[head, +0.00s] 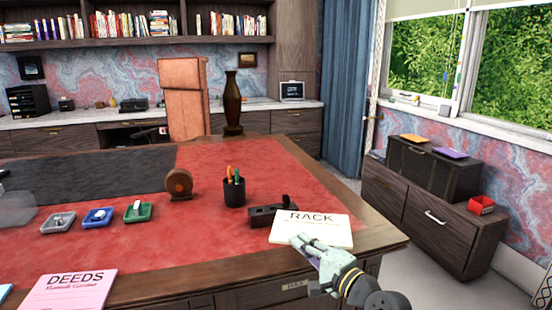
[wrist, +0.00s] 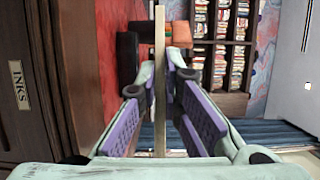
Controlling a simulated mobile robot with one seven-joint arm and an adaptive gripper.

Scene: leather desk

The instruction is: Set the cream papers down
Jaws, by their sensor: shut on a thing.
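The cream papers (head: 318,232), a flat stack with RACK printed on top, are over the right front part of the desk (head: 372,238) in the head view. My gripper (head: 304,246) is shut on their near edge. In the wrist view the papers (wrist: 160,40) show edge-on as a thin pale strip between the purple finger pads of my gripper (wrist: 164,95). The papers look level and apart from the desk top, which is at the left of the wrist view. They hide part of the desk beneath them.
A dark block-shaped object (head: 268,215) is right beside the papers, with a pen cup (head: 234,192) behind it. Pink DEEDS papers (head: 66,293) lie at the front left. Small trays (head: 98,217) stand at left. Red desk surface between them is clear.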

